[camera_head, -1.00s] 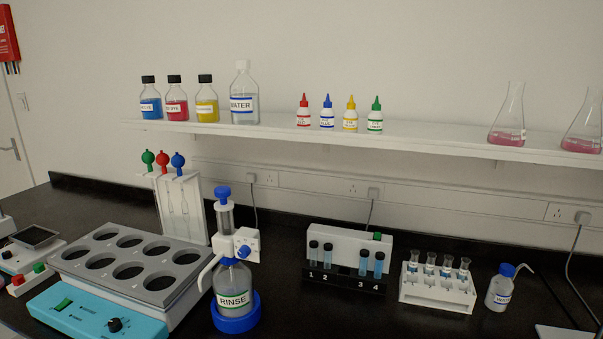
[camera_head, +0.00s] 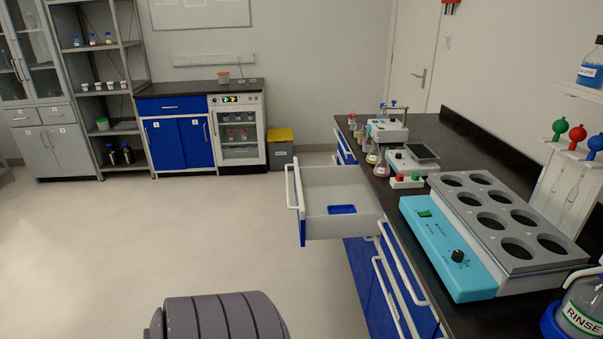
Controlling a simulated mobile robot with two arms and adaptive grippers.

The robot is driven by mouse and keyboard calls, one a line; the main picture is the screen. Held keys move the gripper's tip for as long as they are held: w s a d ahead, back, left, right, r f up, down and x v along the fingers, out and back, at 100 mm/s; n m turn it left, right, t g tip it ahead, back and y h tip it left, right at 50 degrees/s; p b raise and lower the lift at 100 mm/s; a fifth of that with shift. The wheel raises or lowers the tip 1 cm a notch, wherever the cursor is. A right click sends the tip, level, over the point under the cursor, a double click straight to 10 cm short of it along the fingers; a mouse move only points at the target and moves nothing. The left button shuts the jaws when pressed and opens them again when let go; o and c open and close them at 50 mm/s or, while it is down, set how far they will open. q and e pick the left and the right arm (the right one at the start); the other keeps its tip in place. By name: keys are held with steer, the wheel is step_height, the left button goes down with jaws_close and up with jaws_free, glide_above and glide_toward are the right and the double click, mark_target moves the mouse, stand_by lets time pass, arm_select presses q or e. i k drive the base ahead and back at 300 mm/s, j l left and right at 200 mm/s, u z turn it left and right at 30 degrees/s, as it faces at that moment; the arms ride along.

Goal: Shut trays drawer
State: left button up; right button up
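One drawer (camera_head: 340,226) under the black lab bench stands pulled out to the left. It has a blue front seen edge-on, a white handle (camera_head: 293,191) and pale grey inner walls. A small blue tray (camera_head: 342,209) lies in it. The drawer is on the near side of the bench, ahead of me. Other blue fronts with white handles (camera_head: 402,270) lie below and nearer; they look shut. Neither of my grippers shows in the head view. A dark grey ribbed part of mine is at the bottom.
The black bench (camera_head: 433,157) holds a teal heating unit (camera_head: 450,250) with a grey block of several wells. Open pale floor (camera_head: 190,230) lies left of the drawer. A grey bin (camera_head: 281,152), oven (camera_head: 238,130) and blue cabinet (camera_head: 178,140) stand at the back.

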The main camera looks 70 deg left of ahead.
mark_target(315, 188)
steer(key=k+j+u, duration=0.15)
steer(key=k+u, duration=0.3)
steer(key=k+j+u, duration=0.2)
steer(key=u, duration=1.25)
steer(key=i+z, duration=0.1)
steer(key=z, duration=0.3)
